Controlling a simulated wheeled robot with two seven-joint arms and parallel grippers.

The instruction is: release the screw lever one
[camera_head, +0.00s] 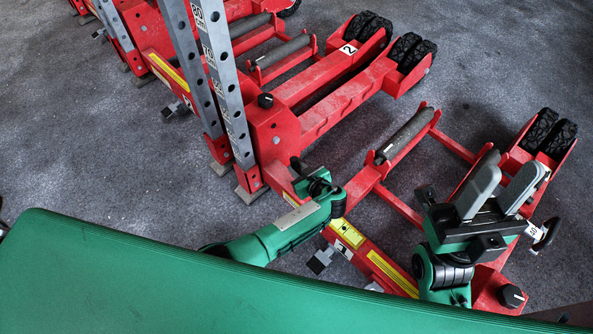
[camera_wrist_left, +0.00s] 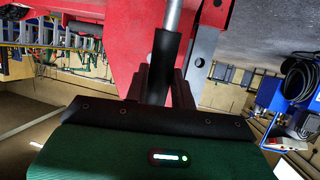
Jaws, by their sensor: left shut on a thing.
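Trolley jack one is a red frame with a white "1" plate (camera_head: 343,248) in the head view. My left gripper (camera_head: 318,184) is at the red beam just above this plate. In the left wrist view, its dark fingers close around the black grip of the screw lever (camera_wrist_left: 166,55), whose silver rod runs up beside a red plate. The fingers touch the grip on both sides. The lever's far end is out of view. My right gripper (camera_head: 503,195), with two broad grey fingers, is open and apparently empty, above the red frame at the right.
A second red jack with a "2" plate (camera_head: 348,49) stands behind, with black wheels (camera_head: 411,52). Perforated grey posts (camera_head: 222,85) rise at the left. A black handle (camera_head: 545,235) is right of my right gripper. Grey carpet (camera_head: 90,150) is free at the left.

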